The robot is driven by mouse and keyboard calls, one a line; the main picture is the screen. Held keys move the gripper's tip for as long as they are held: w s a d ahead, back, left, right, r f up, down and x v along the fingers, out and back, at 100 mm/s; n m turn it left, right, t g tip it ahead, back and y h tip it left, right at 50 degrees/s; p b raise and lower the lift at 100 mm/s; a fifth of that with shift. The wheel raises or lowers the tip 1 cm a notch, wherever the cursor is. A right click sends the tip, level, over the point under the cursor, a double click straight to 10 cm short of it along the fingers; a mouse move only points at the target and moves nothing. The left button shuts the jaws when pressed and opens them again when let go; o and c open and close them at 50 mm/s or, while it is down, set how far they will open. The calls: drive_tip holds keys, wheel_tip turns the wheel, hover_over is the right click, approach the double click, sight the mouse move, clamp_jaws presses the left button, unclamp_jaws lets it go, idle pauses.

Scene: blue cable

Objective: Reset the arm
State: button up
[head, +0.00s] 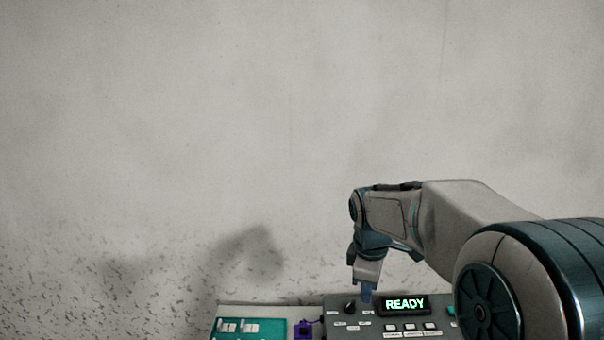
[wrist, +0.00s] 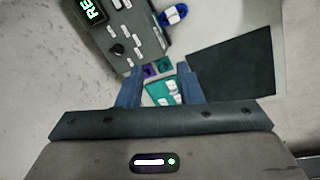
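My gripper (head: 367,298) points down over the grey control box (head: 340,331) in the head view. In the wrist view my gripper (wrist: 158,72) has its two blue fingers well apart, with nothing held between them. The box (wrist: 147,42) lies beyond the fingers at upper left. Its screen (head: 405,304) reads READY in green. A blue item (wrist: 173,15) with white on it sits at the top of the wrist view; I cannot tell whether it is the cable.
A teal panel (head: 248,328) with white switches stands left of the box. A purple connector (head: 303,329) sits between them. A dark mat (wrist: 232,70) lies at right in the wrist view. A plain wall (head: 200,120) is behind; the space above the panel is clear.

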drive_tip(key=s+f+m+t+y+b, duration=0.1)
drive_tip(key=s+f+m, duration=0.1)
drive_tip(key=s+m, duration=1.1)
drive_tip(key=s+d, duration=0.1)
drive_tip(key=s, duration=0.8)
drive_tip(key=shift+f+m+t+b, duration=0.15)
drive_tip(key=shift+m+t+b, duration=0.15)
drive_tip(key=shift+t, duration=0.1)
